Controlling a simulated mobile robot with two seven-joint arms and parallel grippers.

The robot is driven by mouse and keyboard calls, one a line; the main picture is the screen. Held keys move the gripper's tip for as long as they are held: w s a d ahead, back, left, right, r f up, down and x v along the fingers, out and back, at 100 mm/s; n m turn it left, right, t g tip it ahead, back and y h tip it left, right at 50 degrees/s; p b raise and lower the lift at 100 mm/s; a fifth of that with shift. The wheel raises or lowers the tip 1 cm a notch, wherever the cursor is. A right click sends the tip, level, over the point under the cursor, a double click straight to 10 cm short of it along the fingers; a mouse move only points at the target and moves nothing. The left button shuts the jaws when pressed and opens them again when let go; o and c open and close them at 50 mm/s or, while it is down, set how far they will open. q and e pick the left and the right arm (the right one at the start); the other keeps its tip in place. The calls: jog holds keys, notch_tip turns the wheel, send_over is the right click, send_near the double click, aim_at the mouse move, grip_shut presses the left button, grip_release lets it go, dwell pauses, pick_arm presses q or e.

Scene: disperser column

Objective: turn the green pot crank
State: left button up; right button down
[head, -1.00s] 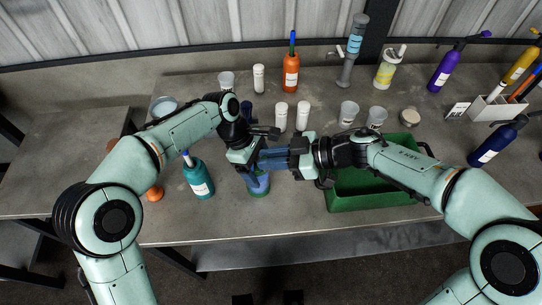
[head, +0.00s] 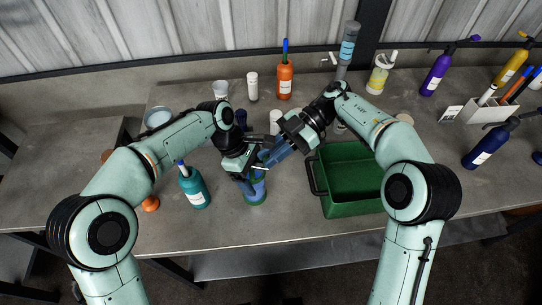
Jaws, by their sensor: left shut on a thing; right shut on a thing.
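A blue pot with a green foot (head: 257,196) stands upright on the table at the middle front, partly hidden by my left gripper. A blue bar (head: 277,154) runs from above the pot up to the right; it looks like the crank, though its joint to the pot is hidden. My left gripper (head: 248,173) is shut on the pot's upper part. My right gripper (head: 287,146) is shut on the bar's outer end, up and right of the pot.
A green crate (head: 328,205) stands close to the pot's right. A teal bottle (head: 195,188) stands to its left. The table's front strip is clear.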

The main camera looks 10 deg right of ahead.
jog(key=shift+w+n+g+h, duration=0.55)
jog(key=shift+n+g+h, duration=0.15)
jog(key=shift+n+g, duration=0.4)
jog(key=shift+r, duration=0.1)
jog(key=c, duration=1.1)
grip_release()
jog(key=shift+o, duration=0.2)
jog(key=shift+s, duration=0.1)
